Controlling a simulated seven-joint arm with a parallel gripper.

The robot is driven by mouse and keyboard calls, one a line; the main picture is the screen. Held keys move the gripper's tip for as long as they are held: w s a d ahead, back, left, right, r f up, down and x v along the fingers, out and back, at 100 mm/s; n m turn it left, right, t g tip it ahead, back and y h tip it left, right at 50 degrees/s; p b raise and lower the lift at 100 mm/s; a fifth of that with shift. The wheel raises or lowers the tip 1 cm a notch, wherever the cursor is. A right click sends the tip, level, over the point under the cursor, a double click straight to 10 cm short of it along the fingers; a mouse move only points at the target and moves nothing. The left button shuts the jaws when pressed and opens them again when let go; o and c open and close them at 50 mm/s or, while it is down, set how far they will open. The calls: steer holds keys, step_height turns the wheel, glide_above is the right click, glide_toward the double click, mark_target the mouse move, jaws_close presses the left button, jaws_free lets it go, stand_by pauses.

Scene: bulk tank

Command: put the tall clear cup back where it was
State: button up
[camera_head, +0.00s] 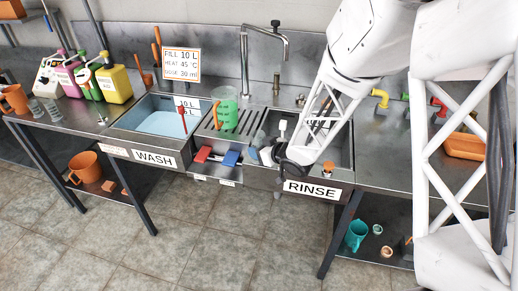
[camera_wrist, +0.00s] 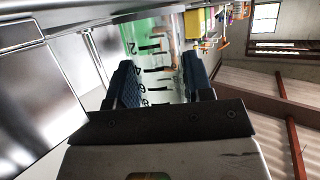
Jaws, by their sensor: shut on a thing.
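My gripper (camera_head: 268,153) is at the front of the rinse sink, pointing left. In the wrist view my gripper (camera_wrist: 160,76) has its two blue-padded fingers on either side of a tall clear cup (camera_wrist: 158,68) with black graduation marks and numbers, and is shut on it. A green tint shows through or behind the cup's far part. In the head view the held cup is small and mostly lost against the gripper and sink edge. I cannot tell its exact tilt. Two clear cups (camera_head: 43,109) stand on the left counter.
A green graduated jug (camera_head: 225,112) stands on the ridged drainer between the wash sink (camera_head: 160,121) and rinse sink (camera_head: 334,153). Red and blue blocks (camera_head: 216,156) sit at the front edge below it. A tall faucet (camera_head: 245,55) rises behind. Coloured bottles (camera_head: 114,84) stand at left.

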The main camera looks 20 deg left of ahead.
steer(key=shift+f, duration=0.1)
steer(key=o, duration=0.9)
steer(key=shift+s+d+r, duration=0.3)
steer(key=shift+d+r, duration=0.1)
steer(key=shift+d, duration=0.15)
steer(key=shift+v, duration=5.35)
